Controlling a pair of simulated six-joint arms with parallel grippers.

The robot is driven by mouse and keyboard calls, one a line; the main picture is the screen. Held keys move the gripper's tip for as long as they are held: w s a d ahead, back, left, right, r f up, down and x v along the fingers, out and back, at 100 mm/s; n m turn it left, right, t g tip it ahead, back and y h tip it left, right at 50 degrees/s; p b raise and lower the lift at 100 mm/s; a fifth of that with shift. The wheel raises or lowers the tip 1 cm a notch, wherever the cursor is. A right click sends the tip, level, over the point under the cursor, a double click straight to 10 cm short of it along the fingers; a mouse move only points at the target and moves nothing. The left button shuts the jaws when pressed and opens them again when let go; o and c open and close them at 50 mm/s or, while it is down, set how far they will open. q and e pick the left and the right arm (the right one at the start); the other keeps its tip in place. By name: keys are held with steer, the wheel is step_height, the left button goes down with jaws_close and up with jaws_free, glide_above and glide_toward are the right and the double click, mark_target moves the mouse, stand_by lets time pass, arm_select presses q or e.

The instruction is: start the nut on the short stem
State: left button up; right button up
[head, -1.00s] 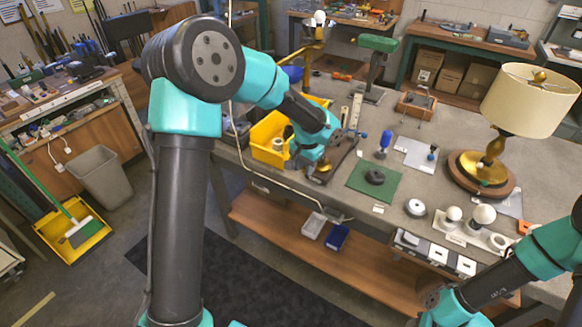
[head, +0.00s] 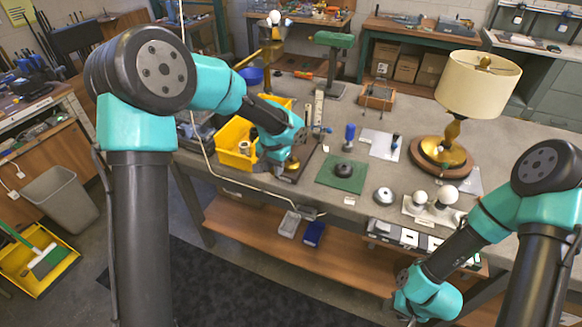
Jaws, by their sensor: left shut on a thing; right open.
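My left gripper (head: 287,165) points down over a dark board (head: 308,158) at the left of the bench, by the yellow bin. It is shut on a small part that its fingers and wrist mostly hide. A small brass-coloured piece (head: 292,166) shows right at the fingers, low over the board. I cannot tell the nut from the short stem at this size. My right gripper (head: 413,320) is low at the bottom edge, in front of the bench and away from the board. Only a bit of it shows; it is open.
A yellow bin (head: 232,133) stands close left of the board. A green mat (head: 341,183) with a dark round part (head: 343,169) lies to the right. White bulbs (head: 447,195) and a lamp (head: 478,83) stand further right. A blue-handled tool (head: 349,136) stands behind the mat.

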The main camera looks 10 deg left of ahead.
arm_select(q)
steer(key=shift+w+d, duration=0.45)
steer(key=shift+w, duration=1.45)
steer(key=shift+w+d, duration=0.4)
steer(key=shift+w, duration=1.45)
steer(key=shift+w+d, duration=0.45)
steer(key=shift+w, duration=1.45)
stand_by(2.3)
